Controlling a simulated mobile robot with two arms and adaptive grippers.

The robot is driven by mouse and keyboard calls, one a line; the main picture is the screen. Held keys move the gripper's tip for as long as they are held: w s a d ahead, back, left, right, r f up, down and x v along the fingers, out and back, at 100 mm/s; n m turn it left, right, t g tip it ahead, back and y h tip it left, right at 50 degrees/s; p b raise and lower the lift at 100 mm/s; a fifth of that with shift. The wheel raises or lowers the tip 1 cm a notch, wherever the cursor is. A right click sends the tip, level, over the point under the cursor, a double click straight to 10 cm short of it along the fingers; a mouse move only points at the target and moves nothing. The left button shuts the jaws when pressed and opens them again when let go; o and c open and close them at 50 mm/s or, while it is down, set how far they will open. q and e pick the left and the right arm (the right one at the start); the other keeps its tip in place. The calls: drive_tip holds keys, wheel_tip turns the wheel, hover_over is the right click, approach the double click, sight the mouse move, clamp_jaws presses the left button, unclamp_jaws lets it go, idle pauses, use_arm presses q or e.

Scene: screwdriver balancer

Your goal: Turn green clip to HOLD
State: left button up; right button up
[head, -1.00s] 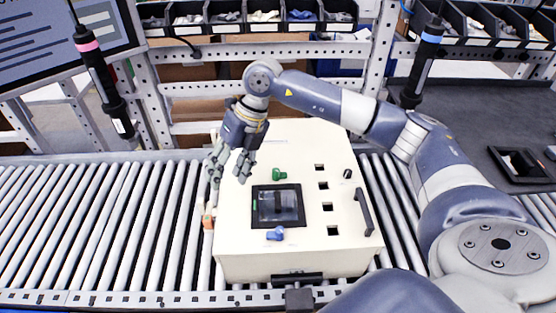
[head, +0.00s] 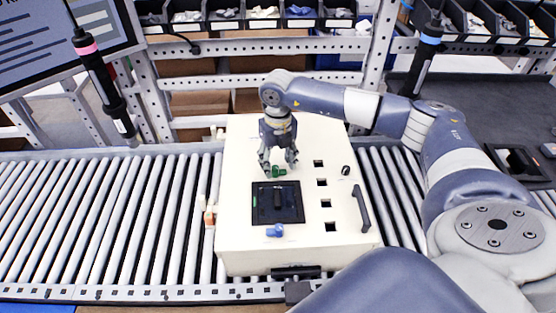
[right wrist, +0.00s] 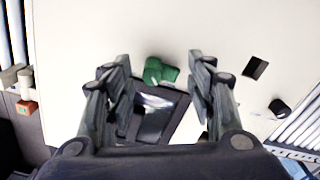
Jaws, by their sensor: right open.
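The green clip (head: 278,171) sits on the cream panel box (head: 240,240), just above the dark window (head: 291,205). My right gripper (head: 278,170) is open, pointing down over the green clip. In the right wrist view the green clip (right wrist: 160,71) lies between the open fingers (right wrist: 160,80), a little beyond their tips. I cannot tell whether the fingers touch it. A blue clip (head: 275,231) sits below the window. My left gripper is not in view.
The box stands on a roller conveyor (head: 90,220) with free rollers at the left. A dark handle (head: 361,208), a black knob (head: 346,170) and several square holes are on the box's right side. Two hanging screwdrivers (head: 100,80) (head: 428,50) flank the workspace.

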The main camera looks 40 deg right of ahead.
drive_tip(key=shift+f, duration=0.55)
drive_tip(key=c, duration=1)
drive_tip(key=shift+o, duration=0.2)
drive_tip(key=shift+a+m, duration=0.1)
drive_tip(key=shift+m, duration=0.2)
drive_tip(key=shift+s+f+m+b, duration=0.15)
drive_tip(key=shift+m+b, duration=0.6)
drive_tip(key=shift+m, duration=0.45)
drive_tip(key=m+b, duration=0.1)
drive_tip(key=m, duration=0.4)
drive_tip(key=shift+s+a+m+b, duration=0.1)
drive_tip(key=shift+a+m+b, duration=0.1)
drive_tip(key=shift+m+b, duration=0.15)
drive_tip(key=m, duration=0.3)
drive_tip(key=m+b, duration=0.1)
drive_tip(key=shift+a+r, duration=0.1)
drive_tip(key=shift+r, duration=0.15)
drive_tip(key=m, duration=0.5)
drive_tip(key=shift+a+r, duration=0.1)
drive_tip(key=shift+r, duration=0.1)
drive_tip(key=shift+m, duration=0.25)
